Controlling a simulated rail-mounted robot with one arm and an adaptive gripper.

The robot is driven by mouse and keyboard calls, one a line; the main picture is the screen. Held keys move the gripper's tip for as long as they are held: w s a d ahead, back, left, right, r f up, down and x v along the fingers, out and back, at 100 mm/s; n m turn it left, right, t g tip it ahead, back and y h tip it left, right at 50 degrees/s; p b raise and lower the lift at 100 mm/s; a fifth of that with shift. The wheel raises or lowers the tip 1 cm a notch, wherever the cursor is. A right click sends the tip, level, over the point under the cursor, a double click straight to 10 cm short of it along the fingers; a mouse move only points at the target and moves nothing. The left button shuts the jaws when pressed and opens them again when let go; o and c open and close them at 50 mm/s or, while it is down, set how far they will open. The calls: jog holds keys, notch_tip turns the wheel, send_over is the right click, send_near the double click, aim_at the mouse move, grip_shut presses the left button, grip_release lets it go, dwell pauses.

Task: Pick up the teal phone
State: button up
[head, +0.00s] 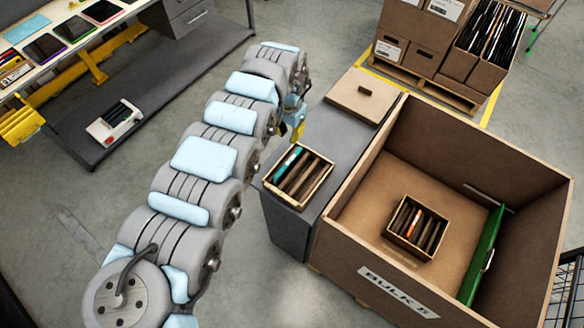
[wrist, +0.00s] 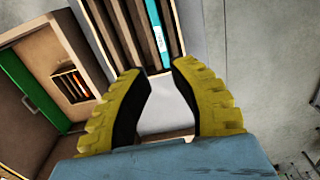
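The teal phone (head: 288,158) stands on edge in a slot at the left end of a small carton (head: 305,200) in the head view. Dark slabs fill other slots. In the wrist view the teal phone (wrist: 154,14) shows as a narrow strip with a white label, near the top, beyond the fingertips. My gripper (head: 298,130) has yellow fingers and hangs just behind the small carton in the head view. In the wrist view my gripper (wrist: 158,68) is open, with an empty gap between its fingers, apart from the phone.
The small carton sits on a grey cabinet (head: 345,140), with a lidded box (head: 366,95) behind. A large open carton (head: 350,262) stands to the right, holding another slotted carton (head: 417,228) and a green panel (head: 484,255). A workbench (head: 100,25) is at far left.

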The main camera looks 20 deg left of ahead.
aim_at(288, 162)
notch_tip(288, 162, down, 11)
jog(key=shift+r, duration=0.1)
jog(key=shift+s+d+f+b, duration=0.1)
jog(key=shift+s+f+b, duration=0.1)
jog(key=shift+f, duration=0.9)
jog(key=shift+s+f+b, duration=0.1)
jog(key=shift+f+b, duration=0.1)
jog(key=shift+f, duration=1.4)
jog(key=shift+c, duration=0.4)
grip_shut()
